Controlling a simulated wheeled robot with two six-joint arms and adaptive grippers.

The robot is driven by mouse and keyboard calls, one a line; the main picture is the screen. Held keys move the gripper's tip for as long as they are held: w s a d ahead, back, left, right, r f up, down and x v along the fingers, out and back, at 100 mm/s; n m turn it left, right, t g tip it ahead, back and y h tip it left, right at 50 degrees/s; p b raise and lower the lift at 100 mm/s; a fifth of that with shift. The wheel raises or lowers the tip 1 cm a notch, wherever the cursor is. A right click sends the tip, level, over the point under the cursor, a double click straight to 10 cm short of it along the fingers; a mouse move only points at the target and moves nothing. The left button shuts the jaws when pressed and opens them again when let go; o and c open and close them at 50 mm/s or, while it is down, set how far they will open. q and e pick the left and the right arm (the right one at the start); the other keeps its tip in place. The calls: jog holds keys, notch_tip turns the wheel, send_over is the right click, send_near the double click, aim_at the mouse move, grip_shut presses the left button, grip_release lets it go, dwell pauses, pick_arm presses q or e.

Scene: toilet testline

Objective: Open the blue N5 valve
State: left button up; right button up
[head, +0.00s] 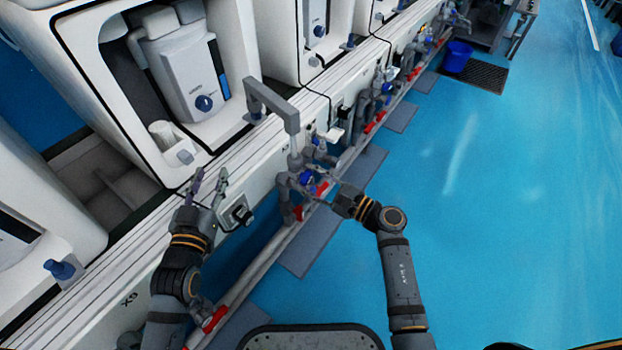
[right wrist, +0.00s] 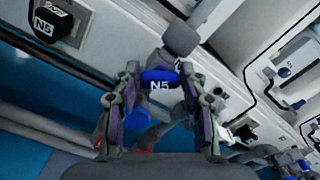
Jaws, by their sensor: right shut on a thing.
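The blue N5 valve (head: 306,178) sits on the grey pipework along the front of the white bench. In the right wrist view its blue handle, marked N5 (right wrist: 160,84), lies between the two fingers of my right gripper (right wrist: 158,96). My right gripper (head: 318,186) reaches the valve from the right and is shut on the handle. The fingers partly hide the pipe behind it. My left gripper (head: 208,180) is open and empty, its fingers pointing up by the bench front, left of the valve and apart from it.
A black N5 fitting (head: 241,215) is on the bench front between my grippers; it also shows in the right wrist view (right wrist: 56,24). A grey bent pipe (head: 275,102) rises above the valve. Red-handled valves (head: 322,188) are close below. The blue floor (head: 500,200) at right is clear.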

dwell(0.5)
jog(key=o, duration=1.1)
jog(key=shift+o, duration=0.2)
